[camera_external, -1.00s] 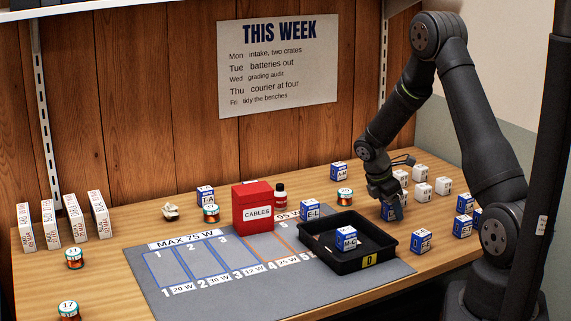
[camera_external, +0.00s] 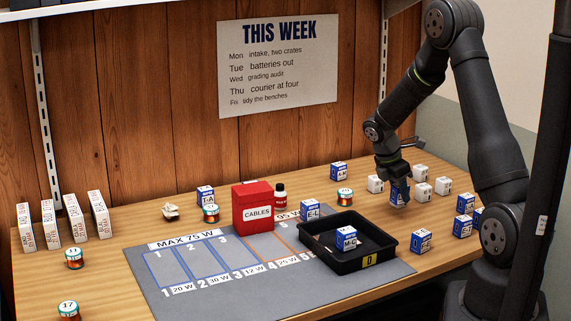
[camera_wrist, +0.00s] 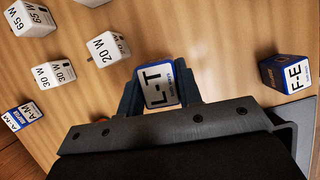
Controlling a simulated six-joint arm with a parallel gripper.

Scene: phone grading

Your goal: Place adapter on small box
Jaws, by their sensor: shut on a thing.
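My gripper (camera_external: 398,190) is shut on a blue-and-white small box marked L-T, seen between the fingers in the wrist view (camera_wrist: 158,86). In the external view, this box (camera_external: 399,194) is beside the white adapters; whether it touches the table is unclear. The wrist view shows white cube adapters marked 65 W (camera_wrist: 31,18), 30 W (camera_wrist: 53,75) and 20 W (camera_wrist: 107,48) to the left. Other small boxes are A-M (camera_wrist: 21,118) at left and F-E (camera_wrist: 286,76) at right. An adapter (camera_external: 375,184) stands left of my gripper in the external view.
A black tray (camera_external: 320,256) holds a small box marked M-C (camera_external: 347,240). Several blue boxes (camera_external: 421,241) stand at right. White cartons (camera_external: 50,224) and round tins (camera_external: 74,258) are at left.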

